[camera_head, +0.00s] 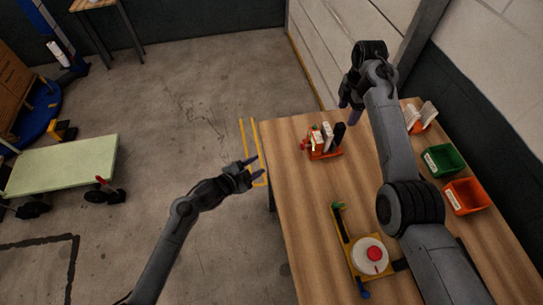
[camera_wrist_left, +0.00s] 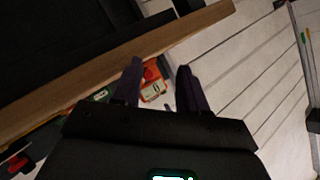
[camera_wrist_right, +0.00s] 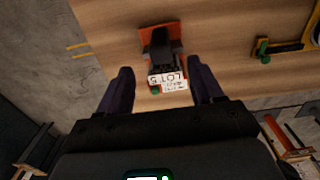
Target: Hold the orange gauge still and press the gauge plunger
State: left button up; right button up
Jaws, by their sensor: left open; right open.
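The orange gauge (camera_head: 314,155) stands on the wooden table near its far left part, with white and dark upright parts and a red knob at its left side. In the right wrist view the orange body (camera_wrist_right: 148,34) shows with a white "LOT 5" label and a small green part. I cannot tell which part is the plunger. My right gripper (camera_head: 349,106) is open and empty above the table, apart from the gauge; the gauge shows between and beyond its fingers in its wrist view. My left gripper (camera_head: 254,168) is open and empty beside the table's left edge.
A yellow fixture (camera_head: 346,232) with a white disc and red button (camera_head: 375,253) sits at the table's front. A green bin (camera_head: 444,160), an orange bin (camera_head: 467,196) and a holder with white cards (camera_head: 421,116) line the right side. Bare wood surrounds the gauge.

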aim_at(340, 132)
pick_arm(q)
jog(key=d+m+h, duration=0.1)
jog(key=w+d+r+m+g+h, duration=0.1)
jog(key=d, duration=0.1)
jog(key=w+d+r+m+g+h, duration=0.1)
jog(key=d+m+h, duration=0.1)
jog(key=shift+w+d+r, duration=0.1)
jog(key=shift+d+r, duration=0.05)
jog(key=shift+r, duration=0.1)
jog(key=shift+d+g, duration=0.2)
jog(key=shift+g, duration=0.2)
pick_arm(e)
jog(key=shift+f, duration=0.15)
pick_arm(q)
jog(key=shift+h, duration=0.3)
pick_arm(e)
notch_tip(340, 132, down, 11)
jog(key=shift+r, duration=0.2)
grip_shut()
pick_arm(q)
jog(key=shift+c, duration=0.3)
grip_shut()
